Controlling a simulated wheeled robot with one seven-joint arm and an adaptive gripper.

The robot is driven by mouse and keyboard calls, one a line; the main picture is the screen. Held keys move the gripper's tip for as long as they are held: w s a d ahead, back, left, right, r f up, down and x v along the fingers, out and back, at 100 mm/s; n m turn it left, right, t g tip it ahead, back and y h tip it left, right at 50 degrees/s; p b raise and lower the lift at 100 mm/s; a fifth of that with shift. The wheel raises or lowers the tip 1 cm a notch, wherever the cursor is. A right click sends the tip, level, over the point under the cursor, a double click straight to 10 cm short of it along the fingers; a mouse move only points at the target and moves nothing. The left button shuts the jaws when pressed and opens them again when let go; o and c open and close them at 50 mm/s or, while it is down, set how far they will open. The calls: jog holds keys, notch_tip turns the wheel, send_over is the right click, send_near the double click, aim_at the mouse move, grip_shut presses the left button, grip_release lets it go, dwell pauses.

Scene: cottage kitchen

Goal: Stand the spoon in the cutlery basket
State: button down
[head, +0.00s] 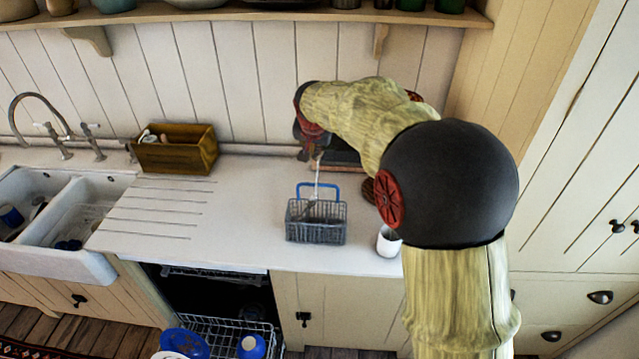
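The cutlery basket (316,234) is a grey wire basket with a blue handle, standing on the white worktop. The spoon (318,174) is thin and silvery, close to upright. Its upper end is at my gripper (313,157), and its lower part reaches down at the basket's open top, behind or beside the blue handle. My gripper is small and dark here, behind and above the basket, and appears shut on the spoon's upper end. The fingertips are partly lost against the dark things behind. Whether the spoon's lower end touches the basket floor cannot be seen.
A white cup (388,241) stands right of the basket near the front edge. A wooden box (176,150) with utensils stands at the back left. The dishwasher (228,325) below is open, with its rack out. The grooved worktop left of the basket is clear.

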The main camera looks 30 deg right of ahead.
notch_tip(320, 180, down, 18)
jog(key=s+a+t+b, duration=0.1)
jog(key=b, duration=1.2)
jog(key=shift+s+b, duration=0.25)
jog(key=shift+b, duration=0.1)
dwell(0.7)
jog(key=c, duration=2.4)
grip_release()
jog(key=shift+r, duration=0.15)
jog(key=o, duration=0.4)
jog(key=shift+c, duration=0.2)
jog(key=shift+o, duration=0.4)
jog(key=v, duration=1.2)
jog(key=shift+a, duration=0.15)
